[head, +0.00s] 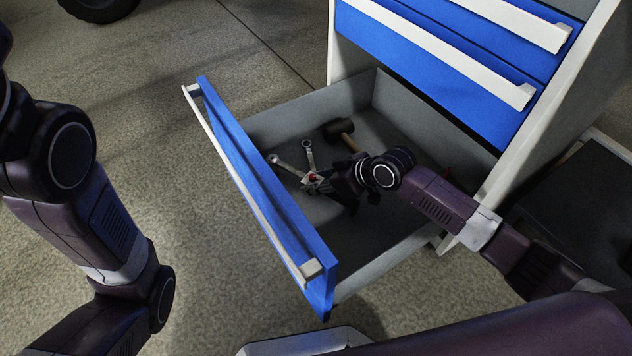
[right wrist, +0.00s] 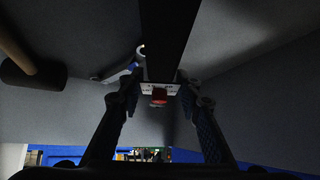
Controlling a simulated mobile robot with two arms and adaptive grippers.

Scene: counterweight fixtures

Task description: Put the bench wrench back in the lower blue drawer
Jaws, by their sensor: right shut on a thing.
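The lower blue drawer (head: 262,180) is pulled out, and its grey inside shows. My right gripper (head: 326,186) is down inside it, near the blue front. It is shut on the bench wrench, which my own fingers partly hide. In the right wrist view a dark bar with a pale, red-marked end (right wrist: 160,90) lies between the fingertips of my right gripper (right wrist: 160,98). A silver wrench with a ring end (right wrist: 124,71) shows beside it. Whether the held tool touches the drawer floor, I cannot tell. My left gripper is out of view.
A mallet with a black head (head: 338,128) and wooden handle lies towards the back of the drawer; it also shows in the right wrist view (right wrist: 36,76). A silver ring-ended wrench (head: 308,153) lies near my gripper. Upper blue drawers (head: 430,65) above are shut. Open floor lies left.

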